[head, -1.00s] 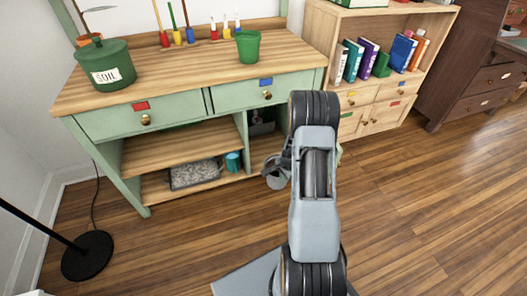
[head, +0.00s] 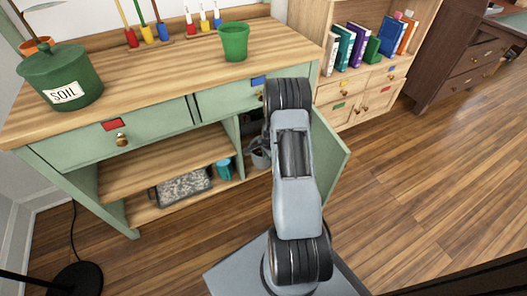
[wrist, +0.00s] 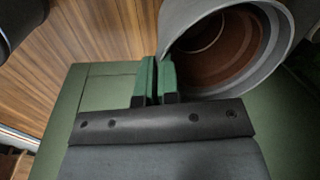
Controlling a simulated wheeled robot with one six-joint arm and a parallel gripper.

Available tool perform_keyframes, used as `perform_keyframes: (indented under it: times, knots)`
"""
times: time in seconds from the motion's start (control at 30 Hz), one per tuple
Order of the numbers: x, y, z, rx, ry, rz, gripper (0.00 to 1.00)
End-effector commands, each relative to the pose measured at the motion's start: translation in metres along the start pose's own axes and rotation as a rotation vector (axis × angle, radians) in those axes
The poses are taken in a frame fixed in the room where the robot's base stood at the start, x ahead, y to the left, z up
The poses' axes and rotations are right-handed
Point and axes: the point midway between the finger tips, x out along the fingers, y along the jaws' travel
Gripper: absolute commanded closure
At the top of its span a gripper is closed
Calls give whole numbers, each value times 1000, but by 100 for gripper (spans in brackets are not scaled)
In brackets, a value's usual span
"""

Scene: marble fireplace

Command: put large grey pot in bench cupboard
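The large grey pot (head: 260,158) is at the opening of the bench cupboard (head: 254,122), partly hidden behind my arm in the head view. In the wrist view the pot (wrist: 274,60) shows its round grey rim and reddish-brown inside at the upper right. My gripper (wrist: 156,62) has its green fingertips nearly together at the pot's rim and appears shut on it. The cupboard door (head: 329,158) stands open to the right of my arm. I cannot tell how far the pot is inside, or whether it touches the cupboard floor.
The green bench (head: 82,150) has open shelves at left with a grey speckled box (head: 183,186) and a teal cup (head: 224,169). A soil bin (head: 60,76) and green pot (head: 233,42) stand on top. A bookcase (head: 345,100) stands right; floor there is clear.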

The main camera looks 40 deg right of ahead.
Motion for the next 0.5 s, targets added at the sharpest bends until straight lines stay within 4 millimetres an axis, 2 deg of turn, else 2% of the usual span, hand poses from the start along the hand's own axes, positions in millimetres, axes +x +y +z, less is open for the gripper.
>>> perform_keyframes:
  times: [0.03, 0.23, 0.4, 0.5]
  knots:
    - [14, -9, -7, -2, 1, -3, 100]
    - [42, -45, -37, -6, 1, -3, 100]
    - [73, -59, -52, -6, 0, -1, 100]
    - [84, -65, -59, -5, 1, -1, 100]
